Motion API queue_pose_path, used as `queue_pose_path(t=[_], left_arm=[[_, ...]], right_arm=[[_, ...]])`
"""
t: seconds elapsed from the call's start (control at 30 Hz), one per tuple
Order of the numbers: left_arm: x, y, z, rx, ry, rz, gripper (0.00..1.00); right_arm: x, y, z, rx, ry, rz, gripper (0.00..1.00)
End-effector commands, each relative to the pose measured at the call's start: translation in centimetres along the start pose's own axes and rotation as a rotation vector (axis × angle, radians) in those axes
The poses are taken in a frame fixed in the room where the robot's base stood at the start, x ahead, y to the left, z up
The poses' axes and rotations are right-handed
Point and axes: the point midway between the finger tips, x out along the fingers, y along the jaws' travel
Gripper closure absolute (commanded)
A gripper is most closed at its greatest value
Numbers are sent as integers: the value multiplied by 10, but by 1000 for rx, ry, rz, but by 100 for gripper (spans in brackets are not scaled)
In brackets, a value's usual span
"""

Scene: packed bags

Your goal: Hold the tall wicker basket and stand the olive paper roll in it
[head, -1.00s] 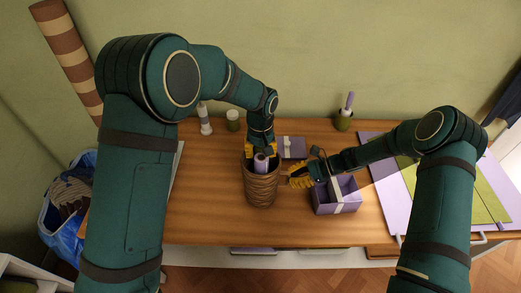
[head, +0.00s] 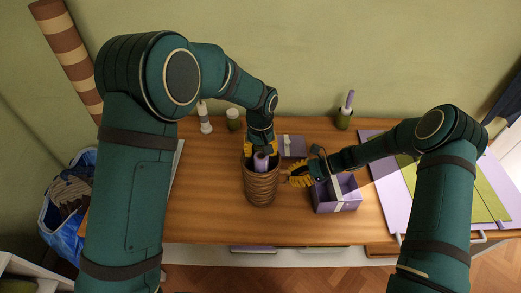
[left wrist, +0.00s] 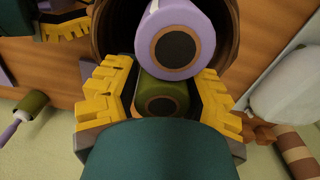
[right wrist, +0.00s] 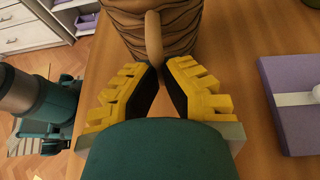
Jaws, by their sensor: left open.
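The tall wicker basket (head: 262,188) stands upright on the wooden table. A purple roll (head: 261,163) stands in it; its end faces the left wrist view (left wrist: 205,45). The olive paper roll (left wrist: 161,98) is also inside the basket mouth, beside the purple roll, its dark end between my left fingers. My left gripper (left wrist: 160,92) is open around that end, just over the basket's far rim. My right gripper (right wrist: 161,68) is closed on the basket's light side handle (right wrist: 153,35), at the right of the basket. The lower parts of both rolls are hidden.
A purple box (head: 340,200) with a pale ribbon stands right of the basket, close to my right gripper. A flat purple box (head: 291,146) lies behind.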

Motion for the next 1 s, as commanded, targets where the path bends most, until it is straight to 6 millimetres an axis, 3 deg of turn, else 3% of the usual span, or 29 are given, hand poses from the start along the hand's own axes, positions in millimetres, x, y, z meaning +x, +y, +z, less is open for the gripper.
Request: queue_pose_path(t=[0.07,0.17,0.6,0.8,1.0], left_arm=[[2,0,4,2,-13,-5,30],[-12,1,4,3,-10,-3,30],[-100,0,2,1,2,2,30],[-118,0,2,1,2,1,30],[-121,0,2,0,2,1,30]], right_arm=[[2,0,2,-2,-7,5,100],[2,0,2,-2,-6,4,100],[1,0,1,-1,-1,0,100],[0,0,1,0,-1,0,100],[0,0,0,0,-1,0,100]])
